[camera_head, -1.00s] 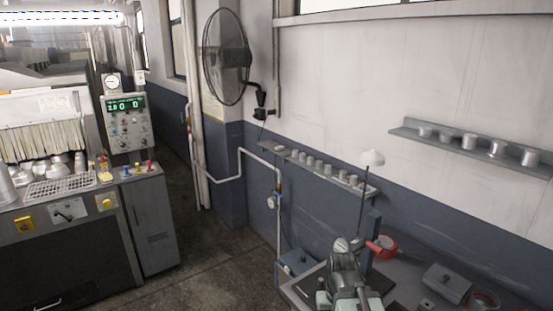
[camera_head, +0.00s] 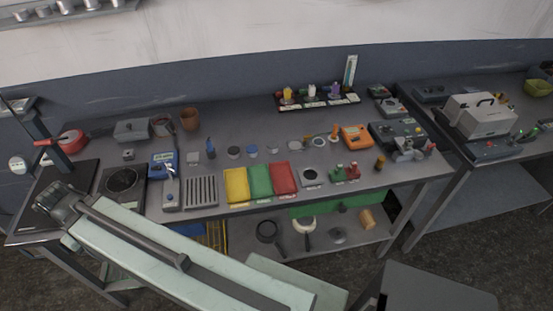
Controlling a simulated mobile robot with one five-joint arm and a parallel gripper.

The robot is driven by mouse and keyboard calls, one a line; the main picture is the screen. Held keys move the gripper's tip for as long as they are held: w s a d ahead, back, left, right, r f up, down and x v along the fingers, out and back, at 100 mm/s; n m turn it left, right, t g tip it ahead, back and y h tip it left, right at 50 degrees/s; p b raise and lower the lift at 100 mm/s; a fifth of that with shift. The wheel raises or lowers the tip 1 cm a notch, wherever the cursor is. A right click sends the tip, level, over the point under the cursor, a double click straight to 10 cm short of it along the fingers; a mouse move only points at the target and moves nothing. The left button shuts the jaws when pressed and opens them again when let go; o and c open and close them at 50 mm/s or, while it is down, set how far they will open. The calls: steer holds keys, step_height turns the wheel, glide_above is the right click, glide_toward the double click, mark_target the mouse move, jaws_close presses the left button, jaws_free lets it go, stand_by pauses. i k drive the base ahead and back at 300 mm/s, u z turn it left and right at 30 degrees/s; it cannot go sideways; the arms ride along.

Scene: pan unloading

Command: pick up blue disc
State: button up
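A small blue disc (camera_head: 252,150) lies on the grey workbench (camera_head: 330,135), behind the yellow and green trays. It sits between a dark round piece (camera_head: 233,152) on its left and a grey one (camera_head: 273,151) on its right. My arm reaches from the bottom of the picture up to the left. My gripper (camera_head: 62,202) is at its far end, over the bench's left front part, well to the left of the disc and apart from it. Its fingers are too small and dark to tell whether they are open or shut.
A yellow tray (camera_head: 236,185), a green tray (camera_head: 260,180) and a red tray (camera_head: 285,178) stand in front of the disc. A blue meter (camera_head: 163,165) and a slotted grey plate (camera_head: 201,191) are to their left. Bare bench lies behind the disc.

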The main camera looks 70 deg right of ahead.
mark_target(251, 150)
steer(key=u, duration=0.05)
steer(key=k, duration=0.4)
steer(key=u, duration=1.7)
steer(key=i, duration=1.2)
steer(key=z, duration=4.15)
steer(key=i, duration=1)
steer(key=u, duration=0.05)
